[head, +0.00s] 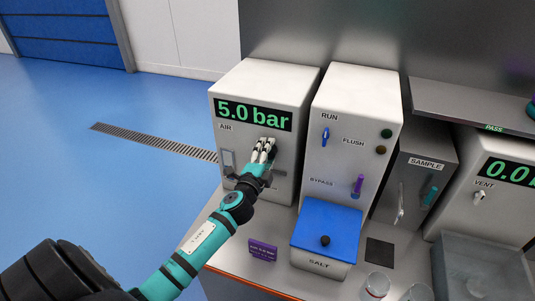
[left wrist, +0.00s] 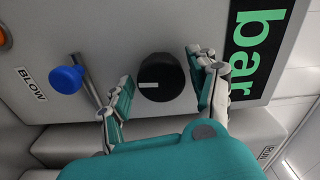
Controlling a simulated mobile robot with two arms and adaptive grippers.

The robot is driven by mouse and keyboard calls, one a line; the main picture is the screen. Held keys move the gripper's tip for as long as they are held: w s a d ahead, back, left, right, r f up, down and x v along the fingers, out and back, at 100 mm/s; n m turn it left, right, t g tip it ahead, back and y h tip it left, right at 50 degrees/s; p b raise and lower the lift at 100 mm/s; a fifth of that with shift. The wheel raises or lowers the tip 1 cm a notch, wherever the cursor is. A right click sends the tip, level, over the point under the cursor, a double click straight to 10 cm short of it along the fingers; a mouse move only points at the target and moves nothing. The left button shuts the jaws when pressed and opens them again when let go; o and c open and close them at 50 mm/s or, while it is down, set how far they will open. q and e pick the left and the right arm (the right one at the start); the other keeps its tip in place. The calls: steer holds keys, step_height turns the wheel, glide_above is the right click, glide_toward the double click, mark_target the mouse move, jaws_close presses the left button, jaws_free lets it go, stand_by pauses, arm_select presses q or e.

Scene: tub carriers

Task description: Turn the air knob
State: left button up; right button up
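The air knob (left wrist: 160,77) is round and black with a white pointer mark, on the pale front of the air unit (head: 255,81). The unit's display reads 5.0 bar. In the left wrist view, my left gripper (left wrist: 164,66) is open, with one finger on either side of the knob. A small gap shows between the knob and each finger, so I see no clear grip. In the head view, my left gripper (head: 263,146) is in front of the panel below the display and hides the knob. My right gripper is not in view.
A blue BLOW knob (left wrist: 66,79) and a metal rod are close to one finger. The RUN/FLUSH unit (head: 350,95) stands right of the air unit, with a blue-lidded SALT box (head: 325,229) before it. A purple tag (head: 262,250) and glasses (head: 377,285) are near the bench front.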

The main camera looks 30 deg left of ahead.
arm_select(q)
steer(key=shift+o, duration=0.3)
steer(key=shift+s, duration=0.1)
steer(key=v, duration=1.2)
